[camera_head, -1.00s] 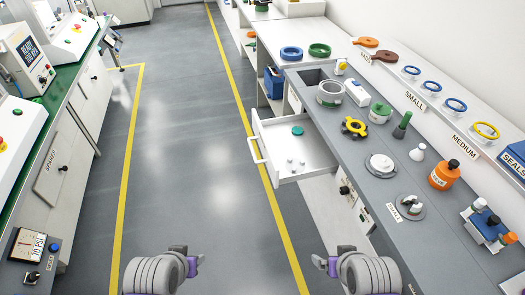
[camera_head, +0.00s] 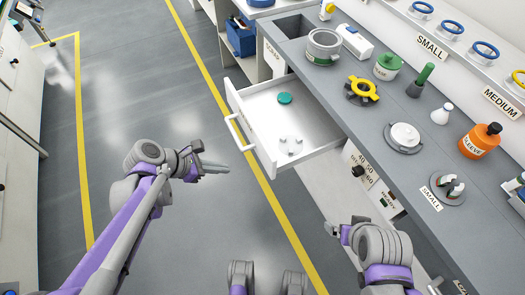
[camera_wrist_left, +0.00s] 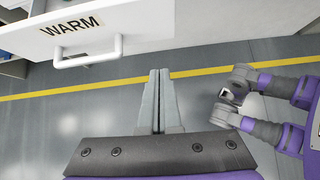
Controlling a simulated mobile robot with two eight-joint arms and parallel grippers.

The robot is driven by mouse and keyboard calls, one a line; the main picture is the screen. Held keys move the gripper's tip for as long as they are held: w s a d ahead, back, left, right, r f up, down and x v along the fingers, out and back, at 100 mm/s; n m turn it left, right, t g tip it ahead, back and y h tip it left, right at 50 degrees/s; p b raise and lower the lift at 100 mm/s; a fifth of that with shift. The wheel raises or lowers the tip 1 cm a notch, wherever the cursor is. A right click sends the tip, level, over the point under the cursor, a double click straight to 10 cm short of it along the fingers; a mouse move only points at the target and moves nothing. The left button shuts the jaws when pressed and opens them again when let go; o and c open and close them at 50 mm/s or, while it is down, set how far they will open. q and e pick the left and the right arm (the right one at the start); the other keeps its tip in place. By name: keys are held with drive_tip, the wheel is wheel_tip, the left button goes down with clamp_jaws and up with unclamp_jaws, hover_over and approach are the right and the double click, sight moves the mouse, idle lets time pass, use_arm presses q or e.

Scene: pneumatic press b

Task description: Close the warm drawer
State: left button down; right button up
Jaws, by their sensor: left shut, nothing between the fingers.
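The warm drawer (camera_head: 262,158) is pulled out from the grey-topped bench, with a teal round piece and small white pieces inside. Its white handle (camera_head: 243,134) faces left. In the left wrist view the drawer front bears a WARM label (camera_wrist_left: 72,28) and the handle (camera_wrist_left: 88,56) shows below it. My left gripper (camera_head: 226,169) is shut and empty, a little to the left of the drawer front and apart from it. In the left wrist view its fingers (camera_wrist_left: 159,90) are together, right of the handle. My right gripper (camera_head: 330,230) is beside the bench; its jaws are too small to judge.
A blue bin (camera_head: 240,37) stands on a shelf beyond the drawer. The floor (camera_head: 130,75) left of the drawer is clear.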

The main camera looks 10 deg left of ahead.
use_arm(q)
drive_tip(key=b, duration=0.2)
approach(266, 165)
drive_tip(key=x, duration=0.5)
drive_tip(key=shift+a+f, duration=0.2)
drive_tip(key=shift+f, duration=0.25)
drive_tip(key=shift+w+d+n, duration=0.2)
drive_tip(key=shift+d+n, duration=0.1)
drive_tip(key=shift+d, duration=0.05)
drive_tip(key=w+d, duration=0.5)
drive_tip(key=d, duration=0.2)
drive_tip(key=w+d+b, duration=0.1)
drive_tip(key=w+d, duration=0.4)
drive_tip(key=d, duration=0.3)
drive_tip(key=w+d, duration=0.5)
drive_tip(key=d, duration=0.2)
drive_tip(key=shift+d+b, duration=0.3)
drive_tip(key=shift+b, duration=0.05)
drive_tip(key=shift+a, duration=0.15)
